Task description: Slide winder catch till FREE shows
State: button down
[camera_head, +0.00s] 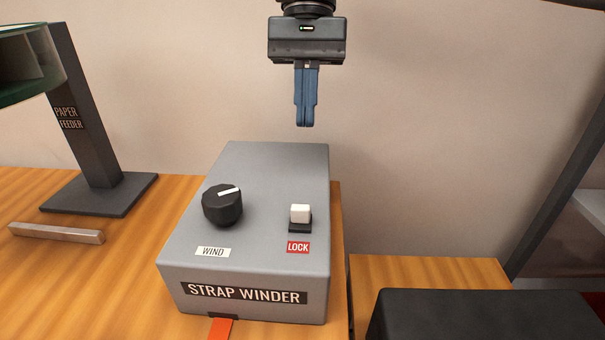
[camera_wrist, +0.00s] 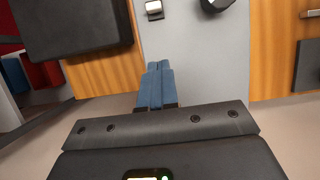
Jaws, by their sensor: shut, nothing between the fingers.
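The grey strap winder (camera_head: 270,170) stands on the wooden table, with "STRAP WINDER" on its front. The white catch (camera_head: 300,213) sits on a dark base on the right of its sloping top, above a red "LOCK" label (camera_head: 298,247). No FREE label shows. My gripper (camera_head: 305,124) is shut and empty, in the air above the back edge of the winder, apart from the catch. In the wrist view, my blue fingers (camera_wrist: 157,66) are together, and the white catch (camera_wrist: 153,7) shows beyond them at the top edge.
A black knob (camera_head: 222,205) with a white mark stands left of the catch, above a "WIND" label (camera_head: 213,252). A red-orange strap (camera_head: 221,329) leaves the front. A paper feeder (camera_head: 82,120) is at the left, with a metal bar (camera_head: 56,233). A black box (camera_head: 485,315) is at lower right.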

jog(key=x, duration=0.7)
jog(key=s, duration=0.3)
jog(key=shift+f, duration=0.1)
jog(key=shift+s, duration=0.55)
jog(key=shift+s+a+f, duration=0.1)
jog(key=shift+s, duration=1.9)
jog(key=v, duration=0.8)
